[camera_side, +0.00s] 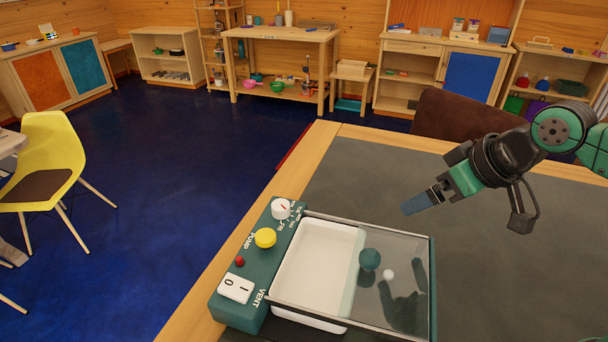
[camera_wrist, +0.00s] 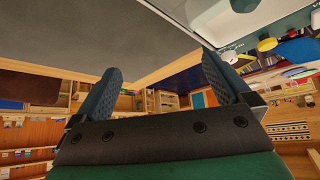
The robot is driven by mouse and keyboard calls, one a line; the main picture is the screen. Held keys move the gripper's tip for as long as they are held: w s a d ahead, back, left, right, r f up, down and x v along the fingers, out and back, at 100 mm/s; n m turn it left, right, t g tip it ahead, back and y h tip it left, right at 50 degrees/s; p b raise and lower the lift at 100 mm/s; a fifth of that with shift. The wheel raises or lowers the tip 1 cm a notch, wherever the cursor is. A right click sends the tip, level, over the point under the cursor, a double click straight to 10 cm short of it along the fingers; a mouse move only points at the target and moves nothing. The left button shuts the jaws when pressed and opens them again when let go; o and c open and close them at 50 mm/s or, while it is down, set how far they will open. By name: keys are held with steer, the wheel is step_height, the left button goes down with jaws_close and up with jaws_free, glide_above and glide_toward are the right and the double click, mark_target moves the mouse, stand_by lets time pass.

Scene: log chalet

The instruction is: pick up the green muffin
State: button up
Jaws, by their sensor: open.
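I cannot make out a green muffin for certain in either view. In the side view a dark green round thing (camera_side: 370,259) shows at the clear panel (camera_side: 408,262) of a green box-shaped device; I cannot tell whether it is a knob on the panel or something beneath it. The device's white basin (camera_side: 312,262) looks empty on its uncovered left part. My gripper (camera_side: 418,203) is above the table, up and to the right of the device. In the wrist view my gripper (camera_wrist: 162,62) has its two blue fingers wide apart with nothing between them.
The device's green control side (camera_side: 248,275) carries a yellow button, a white dial, a red light and a switch. A small white ball (camera_side: 388,275) shows at the panel. The dark tabletop (camera_side: 510,270) to the right is clear. A brown chair back (camera_side: 460,118) stands behind the table.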

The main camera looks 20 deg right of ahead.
steer(key=a+f+n+g+y, duration=0.25)
steer(key=a+n, duration=0.55)
steer(key=a, duration=0.6)
steer(key=n+g+y, duration=0.1)
steer(key=n+g, duration=0.2)
steer(key=n, duration=0.2)
glide_above(301, 308)
steer(key=s+a, duration=0.1)
steer(key=s, duration=0.2)
step_height(301, 308, down, 2)
steer(key=s+a+f+n, duration=0.1)
steer(key=s+a+f+n+g, duration=0.1)
steer(key=s+a, duration=0.1)
steer(key=s+a+f+n, duration=0.1)
steer(key=a, duration=0.1)
steer(key=shift+s+a+n+g, duration=0.15)
steer(key=shift+s+n+g, duration=0.15)
steer(key=shift+n, duration=0.1)
steer(key=shift+s+a+f, duration=0.2)
steer(key=shift+a, duration=0.05)
steer(key=shift+x, duration=2.65)
steer(key=shift+c, duration=0.2)
steer(key=c, duration=1.3)
steer(key=shift+r, duration=0.1)
